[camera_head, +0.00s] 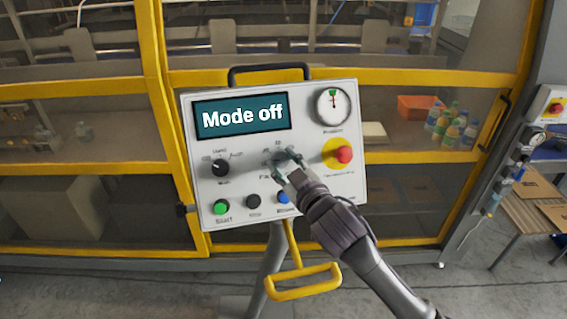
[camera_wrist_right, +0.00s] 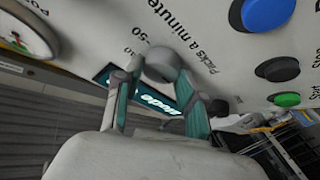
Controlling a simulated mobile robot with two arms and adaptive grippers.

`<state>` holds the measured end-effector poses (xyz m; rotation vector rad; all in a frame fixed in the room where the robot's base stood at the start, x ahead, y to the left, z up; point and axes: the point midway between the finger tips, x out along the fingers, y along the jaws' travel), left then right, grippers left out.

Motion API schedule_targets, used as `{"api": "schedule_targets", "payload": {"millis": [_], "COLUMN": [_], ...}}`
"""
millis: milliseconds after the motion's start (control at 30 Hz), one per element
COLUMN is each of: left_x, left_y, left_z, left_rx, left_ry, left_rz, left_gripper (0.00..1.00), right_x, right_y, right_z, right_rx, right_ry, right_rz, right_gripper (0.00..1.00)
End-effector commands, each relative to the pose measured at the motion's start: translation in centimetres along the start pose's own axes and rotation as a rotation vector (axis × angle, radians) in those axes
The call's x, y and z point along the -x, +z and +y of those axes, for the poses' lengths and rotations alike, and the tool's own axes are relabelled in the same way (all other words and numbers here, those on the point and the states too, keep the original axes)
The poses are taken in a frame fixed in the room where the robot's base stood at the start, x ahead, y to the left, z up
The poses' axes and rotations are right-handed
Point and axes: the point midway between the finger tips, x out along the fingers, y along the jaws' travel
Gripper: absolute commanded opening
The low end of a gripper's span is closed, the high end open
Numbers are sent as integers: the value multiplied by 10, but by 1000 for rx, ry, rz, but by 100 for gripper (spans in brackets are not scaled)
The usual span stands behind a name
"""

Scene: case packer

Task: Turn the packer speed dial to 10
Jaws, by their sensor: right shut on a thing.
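The control panel (camera_head: 234,155) faces me, and its screen (camera_head: 241,116) reads "Mode off". The packer speed dial (camera_wrist_right: 162,63) is a grey round knob, labelled "Packs a minute" in the wrist view, with a "50" mark near it. In the head view the dial sits low in the panel's middle and is mostly hidden by my right gripper (camera_head: 286,171). My right gripper also shows in the wrist view (camera_wrist_right: 163,85), its two fingers shut on the dial from either side. The dial's pointer cannot be made out. My left gripper is not in view.
On the panel are the mode knob (camera_head: 220,168), a green start button (camera_head: 221,207), a black button (camera_head: 253,201), a blue button (camera_head: 283,197), a red emergency button (camera_head: 344,154) and a gauge (camera_head: 332,106). A yellow handle (camera_head: 303,291) is below. Yellow-framed doors stand behind.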

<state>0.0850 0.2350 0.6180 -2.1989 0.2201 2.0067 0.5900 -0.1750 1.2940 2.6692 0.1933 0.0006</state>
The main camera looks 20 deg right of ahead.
Motion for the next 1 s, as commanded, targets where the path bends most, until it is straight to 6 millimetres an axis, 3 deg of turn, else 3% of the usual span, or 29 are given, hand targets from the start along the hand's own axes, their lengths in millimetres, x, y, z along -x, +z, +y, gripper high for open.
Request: {"api": "schedule_targets", "payload": {"millis": [400, 1000], "left_x": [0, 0], "left_y": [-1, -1], "left_z": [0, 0], "left_rx": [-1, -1], "left_ry": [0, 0], "left_rz": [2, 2], "left_gripper": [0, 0], "right_x": [0, 0], "right_y": [1, 1], "right_z": [2, 1], "right_rx": [196, 232], "right_ry": [-113, -136], "right_rz": [8, 10], "right_gripper": [5, 5]}}
